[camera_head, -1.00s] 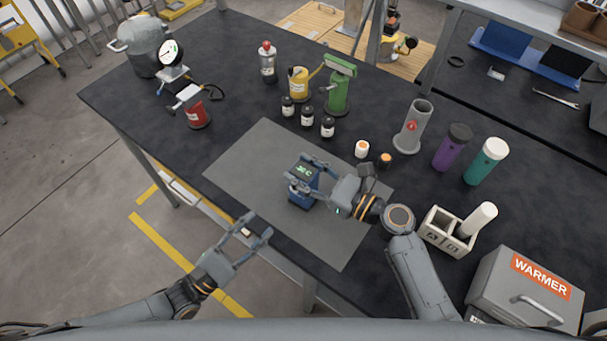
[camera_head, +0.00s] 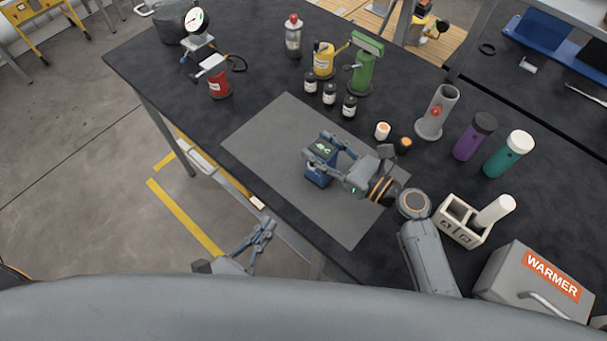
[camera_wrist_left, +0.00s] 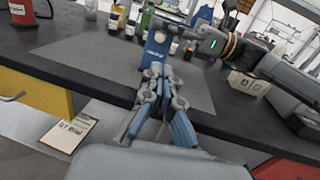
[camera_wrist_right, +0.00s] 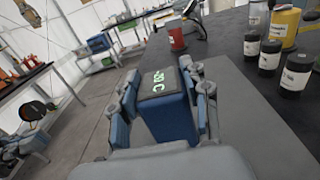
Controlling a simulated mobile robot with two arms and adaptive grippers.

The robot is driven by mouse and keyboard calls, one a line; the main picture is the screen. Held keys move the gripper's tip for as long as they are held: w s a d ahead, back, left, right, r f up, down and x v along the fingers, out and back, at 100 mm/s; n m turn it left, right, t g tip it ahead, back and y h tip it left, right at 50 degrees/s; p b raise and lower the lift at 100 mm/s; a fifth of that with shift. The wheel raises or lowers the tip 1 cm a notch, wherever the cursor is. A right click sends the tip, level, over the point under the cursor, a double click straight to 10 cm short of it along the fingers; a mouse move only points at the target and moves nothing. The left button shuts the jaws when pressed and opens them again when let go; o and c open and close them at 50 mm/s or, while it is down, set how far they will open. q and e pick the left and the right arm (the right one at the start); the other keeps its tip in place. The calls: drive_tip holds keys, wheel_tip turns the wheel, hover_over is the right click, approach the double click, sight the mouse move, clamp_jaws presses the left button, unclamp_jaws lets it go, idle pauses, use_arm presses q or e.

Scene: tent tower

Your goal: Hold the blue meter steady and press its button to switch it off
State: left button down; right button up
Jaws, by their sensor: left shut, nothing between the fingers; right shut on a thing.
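The blue meter (camera_head: 319,176) stands upright on the grey mat, its dark top showing a lit green display. My right gripper (camera_head: 321,151) is shut on it, one finger on each side. In the right wrist view the meter (camera_wrist_right: 167,108) sits between the fingers, its display reading in green. My left gripper (camera_head: 268,226) is shut and empty, off the front edge of the table. In the left wrist view its fingertips (camera_wrist_left: 156,70) are together, with the meter (camera_wrist_left: 157,46) beyond them. I cannot make out the button.
The grey mat (camera_head: 265,143) is mostly bare around the meter. Several small dark jars (camera_head: 330,93), an orange-lidded white jar (camera_head: 382,131) and a green device (camera_head: 364,68) stand behind it. A beige holder (camera_head: 461,222) and the warmer (camera_head: 535,282) are at the right.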

sight(311, 167)
use_arm(q)
drive_tip(key=x, duration=1.4)
drive_tip(key=shift+d, duration=0.1)
drive_tip(key=shift+x, duration=1.05)
use_arm(e)
drive_tip(key=shift+s+a, duration=0.15)
use_arm(q)
drive_tip(key=shift+s, duration=0.1)
use_arm(e)
drive_tip(key=shift+s, duration=0.1)
use_arm(q)
drive_tip(key=v, duration=1.4)
use_arm(e)
drive_tip(key=shift+f, duration=0.25)
